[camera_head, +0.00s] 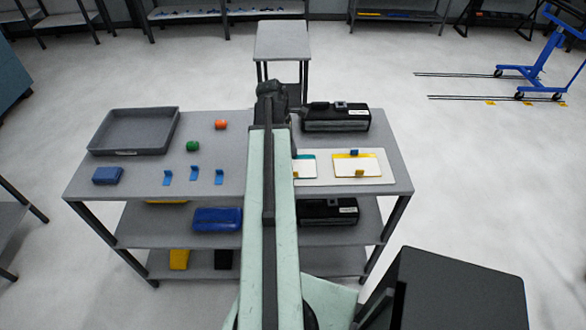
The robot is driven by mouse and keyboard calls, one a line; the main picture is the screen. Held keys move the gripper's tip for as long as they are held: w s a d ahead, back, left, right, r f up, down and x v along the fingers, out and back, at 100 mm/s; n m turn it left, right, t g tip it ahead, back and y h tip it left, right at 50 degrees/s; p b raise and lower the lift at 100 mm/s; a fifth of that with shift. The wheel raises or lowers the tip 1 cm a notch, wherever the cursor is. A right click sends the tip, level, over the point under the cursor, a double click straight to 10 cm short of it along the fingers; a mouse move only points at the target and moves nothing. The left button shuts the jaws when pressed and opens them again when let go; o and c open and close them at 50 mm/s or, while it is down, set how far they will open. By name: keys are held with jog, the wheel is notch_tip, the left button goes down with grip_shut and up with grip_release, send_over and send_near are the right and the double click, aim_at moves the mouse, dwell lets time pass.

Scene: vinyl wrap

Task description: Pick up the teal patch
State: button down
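A teal-edged piece (309,157) lies on the white board (385,180) on the right half of the cart's top. It is partly hidden behind my arm, so its left part does not show. I cannot tell whether the teal band is a separate patch or part of the white card below it. My gripper (272,88) is at the far end of the outstretched arm, near the cart's back edge, above and left of the teal piece. It is seen from behind, and its fingers are not clear.
A yellow-edged card (357,166) with a small blue block (354,153) is right of the teal piece. A black case (336,118) stands behind. A grey tray (135,130), green roll (193,146), orange roll (221,125), blue box (108,175) and small blue pieces (194,174) are left.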

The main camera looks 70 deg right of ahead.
dwell(0.4)
notch_tip(320, 180, up, 4)
jog(key=p, duration=0.4)
jog(key=w+a, duration=0.3)
jog(key=w, duration=0.1)
jog(key=w+a, duration=0.3)
jog(key=w, duration=0.1)
jog(key=w+a+r+p, duration=0.1)
jog(key=w+a, duration=0.3)
jog(key=shift+w, duration=0.3)
